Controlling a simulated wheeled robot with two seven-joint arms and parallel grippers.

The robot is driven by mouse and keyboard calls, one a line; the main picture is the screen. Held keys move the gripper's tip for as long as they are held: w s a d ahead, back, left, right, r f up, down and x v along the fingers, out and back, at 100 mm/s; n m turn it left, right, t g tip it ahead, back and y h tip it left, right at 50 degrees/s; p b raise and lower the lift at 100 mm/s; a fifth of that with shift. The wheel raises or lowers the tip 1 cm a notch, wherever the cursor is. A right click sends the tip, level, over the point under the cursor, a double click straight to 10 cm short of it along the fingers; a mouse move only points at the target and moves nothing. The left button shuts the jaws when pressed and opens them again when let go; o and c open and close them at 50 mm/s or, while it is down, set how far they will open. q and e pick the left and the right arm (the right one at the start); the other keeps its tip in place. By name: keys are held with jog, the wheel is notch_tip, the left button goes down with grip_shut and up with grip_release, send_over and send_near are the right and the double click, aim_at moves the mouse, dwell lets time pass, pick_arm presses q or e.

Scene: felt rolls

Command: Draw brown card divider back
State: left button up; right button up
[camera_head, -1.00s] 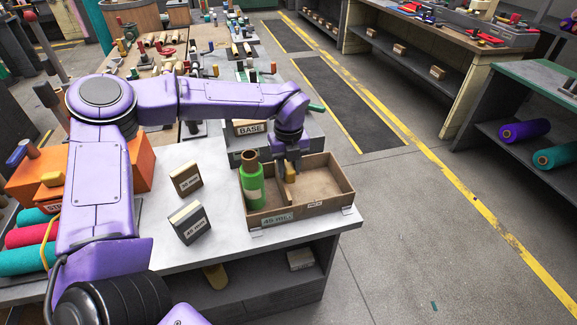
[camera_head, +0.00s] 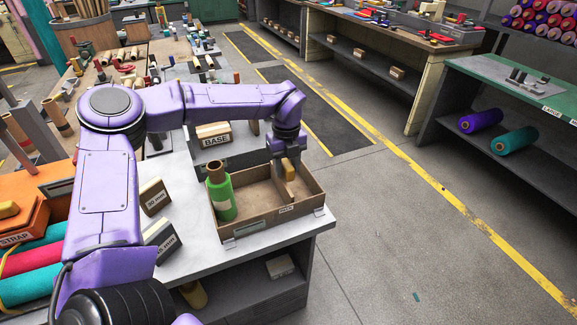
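The open brown tray (camera_head: 250,232) sits at the right end of the white-topped bench. My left gripper (camera_head: 287,170) reaches down from above into the right part of the tray. It appears shut on a tan upright piece, the brown card divider (camera_head: 290,173); the fingers hide part of it. A green bottle-like roll with a brown top (camera_head: 220,195) stands upright in the tray's left end, apart from the gripper. My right gripper is not in view.
Two small labelled boxes, one at the tray's left (camera_head: 154,196), stand on the bench (camera_head: 200,262). A box marked BASE (camera_head: 214,135) is behind the tray. Open floor lies to the right. A green-topped bench (camera_head: 520,85) with coloured rolls stands farther right.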

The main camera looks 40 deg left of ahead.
pick_arm(q)
jog(key=shift+o, duration=0.2)
jog(key=shift+r, duration=0.1)
notch_tip(320, 180, up, 10)
jog(key=shift+r+b, duration=0.15)
jog(key=shift+b, duration=0.6)
